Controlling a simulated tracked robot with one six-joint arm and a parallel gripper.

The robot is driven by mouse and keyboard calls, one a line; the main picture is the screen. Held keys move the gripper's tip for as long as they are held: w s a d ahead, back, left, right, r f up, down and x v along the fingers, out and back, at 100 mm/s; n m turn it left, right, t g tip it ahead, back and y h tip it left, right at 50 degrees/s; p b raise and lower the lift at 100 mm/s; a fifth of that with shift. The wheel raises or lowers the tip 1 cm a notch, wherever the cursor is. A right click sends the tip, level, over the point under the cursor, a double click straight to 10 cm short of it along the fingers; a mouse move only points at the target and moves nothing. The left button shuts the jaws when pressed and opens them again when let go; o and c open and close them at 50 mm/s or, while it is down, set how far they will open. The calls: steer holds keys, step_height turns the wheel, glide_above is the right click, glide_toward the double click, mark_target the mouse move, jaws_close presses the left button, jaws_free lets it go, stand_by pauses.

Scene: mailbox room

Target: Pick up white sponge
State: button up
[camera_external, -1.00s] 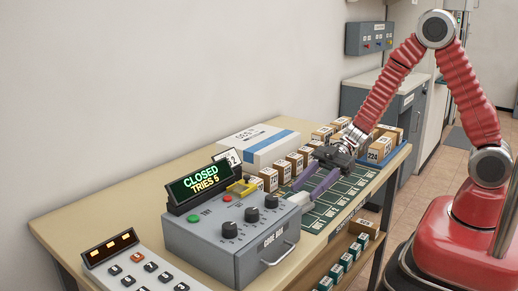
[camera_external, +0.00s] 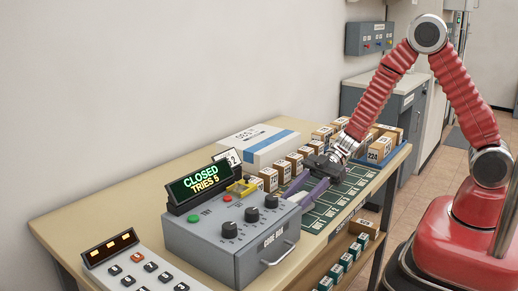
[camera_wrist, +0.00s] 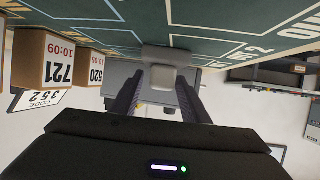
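A pale, rounded block, likely the white sponge (camera_wrist: 168,79), shows in the wrist view by the green mat, between my finger tips and ahead of them. I cannot tell whether the fingers touch it. The fingers also show in the wrist view (camera_wrist: 160,88), with no visible grip on anything.
The grey code box (camera_external: 205,240) stands left of my gripper, its display reading CLOSED, TRIES 5. Small numbered boxes (camera_wrist: 43,62) line the back of the green mat (camera_external: 345,195). A white and blue parcel (camera_external: 258,145) lies behind. The mat's right part is clear.

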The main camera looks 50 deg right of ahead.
mark_target(299, 196)
steer(key=c, duration=1)
steer(key=shift+r, duration=5)
